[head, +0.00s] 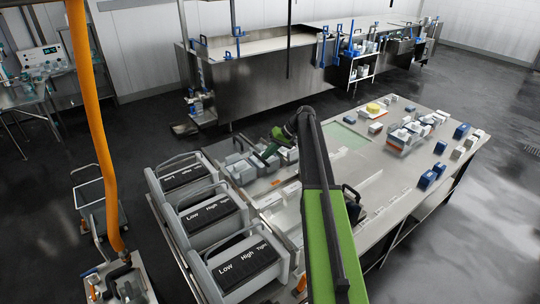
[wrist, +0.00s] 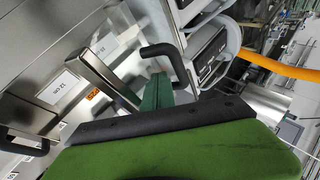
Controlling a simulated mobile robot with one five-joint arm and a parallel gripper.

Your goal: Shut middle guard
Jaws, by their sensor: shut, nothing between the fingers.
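My gripper (head: 270,151) is at the upper left end of the steel table, above grey blocks, with dark green fingers closed together. In the wrist view the fingers (wrist: 157,92) lie inside the bend of a black bar handle (wrist: 164,52); I cannot tell whether they touch it. The handle seems to belong to a metal panel, but I cannot tell for sure that this is the middle guard. Another black handle (wrist: 22,147) shows at the lower left. In the head view, my arm hides part of the table and a black handle (head: 352,192) beside it.
Three grey units marked Low, High, Tight stand along the table's left side; the middle one (head: 212,212) is between the others. Small white and blue boxes (head: 428,178) and a yellow round piece (head: 373,107) are on the right part. Dark floor is open at right.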

